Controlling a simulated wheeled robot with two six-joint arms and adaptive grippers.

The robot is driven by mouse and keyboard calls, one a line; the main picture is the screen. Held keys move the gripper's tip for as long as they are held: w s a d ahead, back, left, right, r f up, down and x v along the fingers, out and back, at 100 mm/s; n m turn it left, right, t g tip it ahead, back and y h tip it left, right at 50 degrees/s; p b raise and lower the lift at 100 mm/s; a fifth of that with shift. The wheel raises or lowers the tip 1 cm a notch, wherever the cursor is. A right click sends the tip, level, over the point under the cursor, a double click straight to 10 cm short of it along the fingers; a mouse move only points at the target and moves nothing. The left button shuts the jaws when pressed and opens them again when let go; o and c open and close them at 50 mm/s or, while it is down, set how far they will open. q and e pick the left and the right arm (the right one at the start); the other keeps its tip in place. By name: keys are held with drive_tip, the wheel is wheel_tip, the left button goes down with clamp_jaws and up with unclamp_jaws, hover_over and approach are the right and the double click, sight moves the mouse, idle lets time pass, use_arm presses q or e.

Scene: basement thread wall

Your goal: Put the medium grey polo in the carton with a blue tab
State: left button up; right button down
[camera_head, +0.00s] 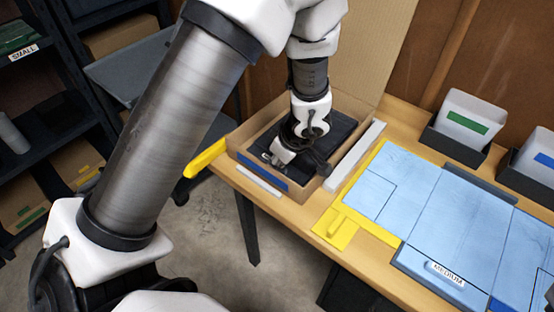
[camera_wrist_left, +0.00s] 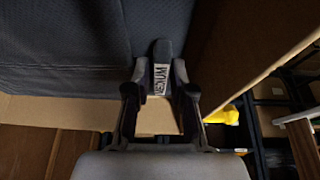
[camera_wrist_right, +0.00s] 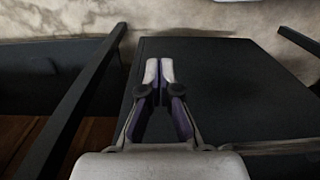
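The open cardboard carton (camera_head: 236,142) stands on the wooden table and has a blue tab (camera_head: 262,178) on its front wall. The dark grey polo (camera_head: 338,127) lies folded inside it, partly hidden by my left arm. My left gripper (camera_head: 283,157) reaches down into the carton. In the left wrist view, my left gripper (camera_wrist_left: 161,68) has its fingers on both sides of a dark tab with a MEDIUM label (camera_wrist_left: 160,79), seemingly gripping it, against the dark cloth (camera_wrist_left: 70,50). My right gripper (camera_wrist_right: 159,70) is shut and empty above a dark panel, outside the head view.
Light blue folding panels (camera_head: 473,215) with a yellow edge (camera_head: 335,228) and a MEDIUM label cover the table's right side. A yellow piece (camera_head: 205,159) juts out left of the carton. Dark shelves stand left.

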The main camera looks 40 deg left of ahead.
use_arm(q)
drive_tip(key=shift+a, duration=0.1)
drive_tip(key=shift+r, duration=0.25)
drive_tip(key=w+p+v, duration=0.1)
drive_tip(key=p+v, duration=1.1)
drive_tip(key=p, duration=0.7)
drive_tip(key=s+a+f+m+y, duration=0.1)
drive_tip(key=s+a+f+m, duration=0.3)
drive_tip(key=s+m, duration=0.15)
drive_tip(key=s+a+f+m, duration=0.3)
drive_tip(key=s+f+m, duration=0.1)
drive_tip(key=s+m, duration=0.15)
drive_tip(key=s+d+f+m+h, duration=0.4)
drive_tip(key=s+d+m+h, duration=0.1)
drive_tip(key=s, duration=0.5)
drive_tip(key=shift+d+f+m+g+h, duration=0.15)
drive_tip(key=shift+d+m+g+h, duration=0.15)
drive_tip(key=shift+d, duration=0.5)
drive_tip(key=shift+w, duration=0.1)
